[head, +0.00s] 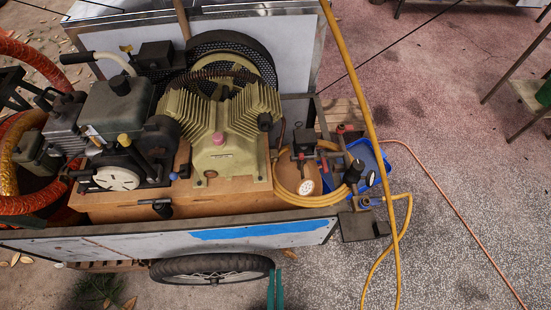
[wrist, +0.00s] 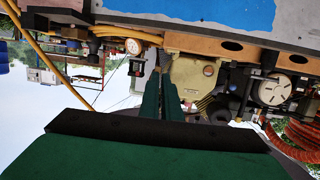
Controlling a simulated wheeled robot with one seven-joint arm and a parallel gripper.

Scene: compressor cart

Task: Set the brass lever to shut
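I cannot make out the brass lever for certain, nor its position. In the head view, a small fitting with blue and brass-coloured parts (head: 364,202) sits at the cart's right end, where the yellow hose joins, below a black regulator knob (head: 353,172). My gripper (head: 275,272) shows at the bottom of the head view as two green fingers, in front of the cart wheel's right side and apart from the fitting. In the wrist view my gripper (wrist: 160,75) points toward the compressor. Its fingers lie close together with nothing seen between them.
The cart (head: 140,240) carries a tan finned compressor (head: 222,130) and a small engine (head: 118,105). A yellow pole or hose (head: 355,75) slants down past the cart's right end. A blue bin (head: 370,156) stands behind the fittings. Floor at the right is mostly clear, crossed by an orange cord (head: 455,205).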

